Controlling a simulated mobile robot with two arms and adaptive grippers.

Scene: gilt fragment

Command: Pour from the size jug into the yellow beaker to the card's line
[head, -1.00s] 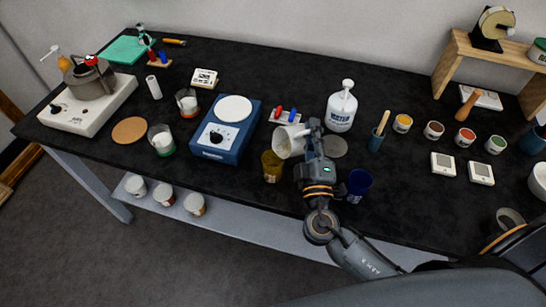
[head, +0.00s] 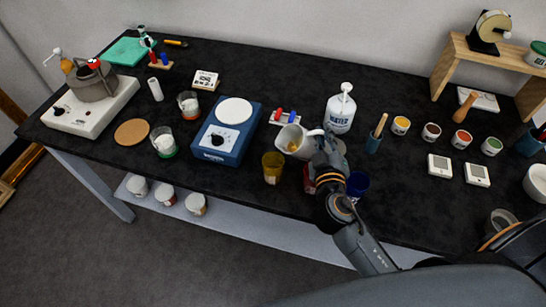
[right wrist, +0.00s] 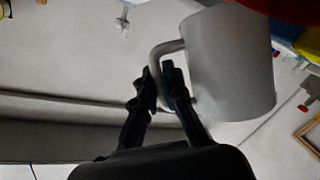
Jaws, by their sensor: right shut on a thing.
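The size jug (head: 290,144) is white, with some amber showing inside its mouth in the head view. My right gripper (head: 321,145) is shut on its handle and holds it behind and right of the yellow beaker (head: 272,169). In the right wrist view the fingers (right wrist: 163,88) close around the handle of the jug (right wrist: 232,65). The yellow beaker stands near the front edge of the bench; its liquid level is too small to tell. A small marked card (head: 206,80) lies at the back; its print is unreadable. My left gripper is out of view.
A red beaker (head: 309,181) and a blue beaker (head: 357,184) stand close to my right gripper.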

